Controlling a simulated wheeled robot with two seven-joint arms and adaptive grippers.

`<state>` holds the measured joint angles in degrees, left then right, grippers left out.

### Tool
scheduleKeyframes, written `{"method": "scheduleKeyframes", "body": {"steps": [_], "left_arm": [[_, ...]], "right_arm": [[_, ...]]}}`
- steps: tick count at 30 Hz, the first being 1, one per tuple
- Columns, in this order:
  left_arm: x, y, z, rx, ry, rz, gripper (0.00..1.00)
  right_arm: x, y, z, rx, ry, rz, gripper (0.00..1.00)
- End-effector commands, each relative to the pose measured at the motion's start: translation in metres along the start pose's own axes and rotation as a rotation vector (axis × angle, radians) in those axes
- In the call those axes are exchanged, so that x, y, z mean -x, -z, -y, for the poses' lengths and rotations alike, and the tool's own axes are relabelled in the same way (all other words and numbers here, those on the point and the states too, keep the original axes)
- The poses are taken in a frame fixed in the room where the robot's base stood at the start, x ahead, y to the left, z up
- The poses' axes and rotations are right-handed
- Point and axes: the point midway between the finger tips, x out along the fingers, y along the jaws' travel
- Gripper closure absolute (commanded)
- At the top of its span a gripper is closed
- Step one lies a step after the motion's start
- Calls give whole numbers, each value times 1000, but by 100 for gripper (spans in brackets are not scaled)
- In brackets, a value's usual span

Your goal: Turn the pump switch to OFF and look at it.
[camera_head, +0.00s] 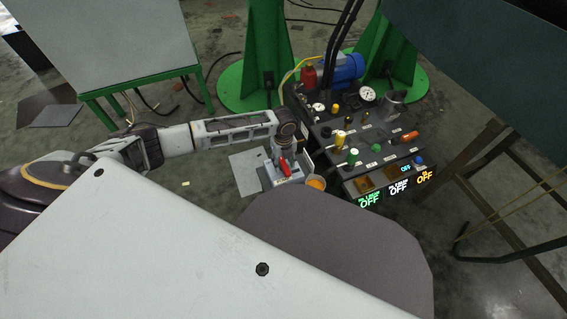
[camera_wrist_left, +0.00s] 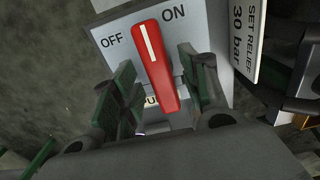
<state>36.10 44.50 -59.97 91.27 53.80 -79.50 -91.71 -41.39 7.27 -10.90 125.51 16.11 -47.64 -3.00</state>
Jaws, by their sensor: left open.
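The pump switch has a red handle (camera_wrist_left: 157,75) with a white line, on a light plate (camera_wrist_left: 196,20) marked OFF at left and ON at right. The white line points up between the two words, on neither squarely. In the head view the red handle (camera_head: 285,168) shows at the end of my left arm. My left gripper (camera_wrist_left: 158,68) is open, its green-padded fingers on either side of the handle. A gap shows at the left finger; the right finger is close, and contact cannot be told. The lower plate lettering is partly hidden. My right gripper is not in view.
A SET RELIEF 30 bar sign (camera_wrist_left: 247,35) is close at right. Green stands (camera_head: 262,60) rise behind.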

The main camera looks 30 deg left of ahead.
Motion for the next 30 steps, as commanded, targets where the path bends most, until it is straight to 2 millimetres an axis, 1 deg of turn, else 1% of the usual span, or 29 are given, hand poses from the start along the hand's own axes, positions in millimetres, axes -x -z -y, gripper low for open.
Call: {"method": "scheduleKeyframes", "body": {"steps": [9,10,20,30], "left_arm": [[-1,0,0,0,0,0,55],[-1,0,0,0,0,0,57],[-1,0,0,0,0,0,99],[0,0,0,12,-1,0,100]], "right_arm": [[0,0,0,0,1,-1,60],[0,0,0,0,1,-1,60],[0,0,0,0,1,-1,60],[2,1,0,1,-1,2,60]]}}
